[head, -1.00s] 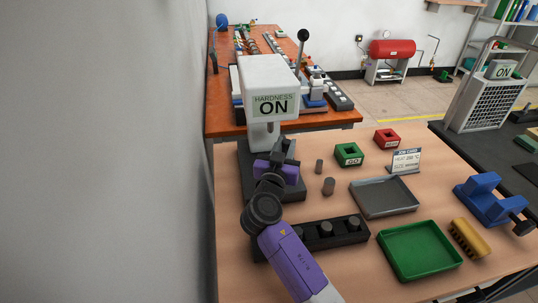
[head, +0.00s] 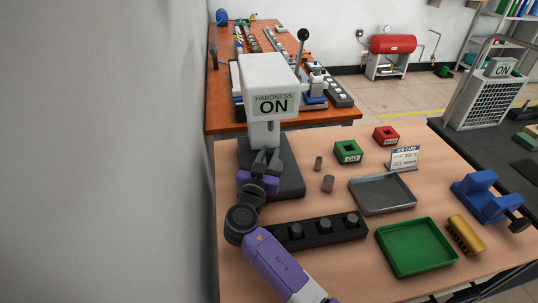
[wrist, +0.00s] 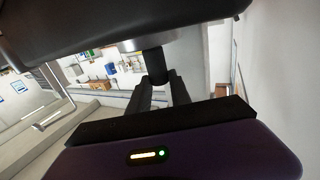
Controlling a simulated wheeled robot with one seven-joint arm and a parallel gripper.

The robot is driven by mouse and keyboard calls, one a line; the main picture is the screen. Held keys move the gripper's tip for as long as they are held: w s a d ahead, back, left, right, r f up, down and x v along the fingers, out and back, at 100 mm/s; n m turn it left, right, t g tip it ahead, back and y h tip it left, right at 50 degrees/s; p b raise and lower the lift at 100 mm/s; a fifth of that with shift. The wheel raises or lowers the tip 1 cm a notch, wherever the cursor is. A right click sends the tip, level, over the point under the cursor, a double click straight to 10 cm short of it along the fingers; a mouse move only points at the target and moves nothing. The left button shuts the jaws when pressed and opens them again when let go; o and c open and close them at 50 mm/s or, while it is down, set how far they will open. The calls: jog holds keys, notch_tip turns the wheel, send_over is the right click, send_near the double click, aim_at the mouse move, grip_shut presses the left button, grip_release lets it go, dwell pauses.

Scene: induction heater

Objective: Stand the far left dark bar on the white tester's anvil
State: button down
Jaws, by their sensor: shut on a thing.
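The white tester (head: 268,82), marked HARDNESS ON, stands on a dark base (head: 290,180) at the left of the table. My gripper (head: 268,157) is low in front of its column, over the base. In the wrist view my gripper (wrist: 158,90) is shut on a dark bar (wrist: 155,64). That view looks upside down: the tester's dark base is at the top, with the round metal anvil (wrist: 130,45) on it. The bar's end overlaps the anvil's edge; I cannot tell if they touch. The bar is mostly hidden in the head view.
A black rack (head: 275,240) holds several dark bars. A grey tray (head: 382,194) and green tray (head: 417,248) lie right. The wall is close on the left.

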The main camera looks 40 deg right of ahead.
jog(key=shift+f+b, duration=0.3)
jog(key=shift+b, duration=0.15)
jog(key=c, duration=1.2)
grip_release()
jog(key=shift+r+p, duration=0.15)
jog(key=shift+p, duration=0.15)
jog(key=shift+r+p, duration=0.2)
jog(key=shift+p, duration=0.1)
jog(key=shift+b+v, duration=1.25)
jog(key=shift+v, duration=4.8)
